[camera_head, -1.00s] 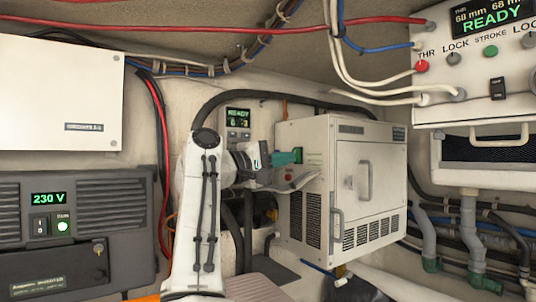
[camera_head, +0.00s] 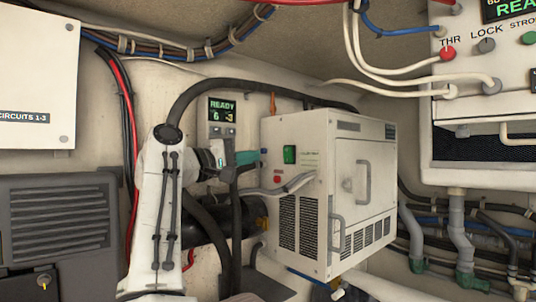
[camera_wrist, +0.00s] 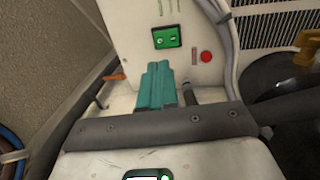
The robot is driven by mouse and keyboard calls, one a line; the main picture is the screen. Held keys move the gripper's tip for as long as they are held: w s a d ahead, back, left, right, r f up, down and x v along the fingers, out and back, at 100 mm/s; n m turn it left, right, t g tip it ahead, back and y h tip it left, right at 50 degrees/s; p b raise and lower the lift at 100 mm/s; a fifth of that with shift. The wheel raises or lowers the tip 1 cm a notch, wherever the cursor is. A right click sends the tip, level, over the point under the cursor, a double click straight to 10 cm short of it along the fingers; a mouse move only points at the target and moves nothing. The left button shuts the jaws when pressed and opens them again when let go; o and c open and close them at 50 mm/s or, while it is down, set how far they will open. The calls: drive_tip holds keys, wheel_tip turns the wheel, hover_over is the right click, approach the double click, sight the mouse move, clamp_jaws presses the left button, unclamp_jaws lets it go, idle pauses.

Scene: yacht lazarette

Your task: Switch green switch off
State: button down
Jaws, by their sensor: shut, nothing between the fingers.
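The green switch (camera_head: 289,154) is a small green rocker on the left face of a white cabinet in the head view. In the wrist view the green switch (camera_wrist: 167,37) is ahead of my fingers, with dark marks on its face. My gripper (camera_head: 258,157) has teal fingers, shut and empty, pointing right toward the switch, with a gap between. In the wrist view my gripper (camera_wrist: 159,67) shows its fingers together, just below the switch in the picture. I cannot tell from its tilt which position the switch is in.
A red button (camera_wrist: 206,56) sits beside the switch. The white cabinet (camera_head: 345,190) has a door with handles. Grey hoses (camera_head: 290,186) run close below the switch. A small READY display (camera_head: 222,110) is behind my arm. A control panel (camera_head: 480,70) is at upper right.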

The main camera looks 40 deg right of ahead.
sight(288, 150)
drive_tip(key=d+p, duration=0.1)
drive_tip(key=d, duration=0.1)
drive_tip(key=d+r+p, duration=0.1)
drive_tip(key=d, duration=0.5)
drive_tip(key=shift+r+p, duration=0.15)
drive_tip(key=shift+p, duration=0.25)
drive_tip(key=shift+w+d, duration=0.1)
drive_tip(key=shift+d, duration=0.7)
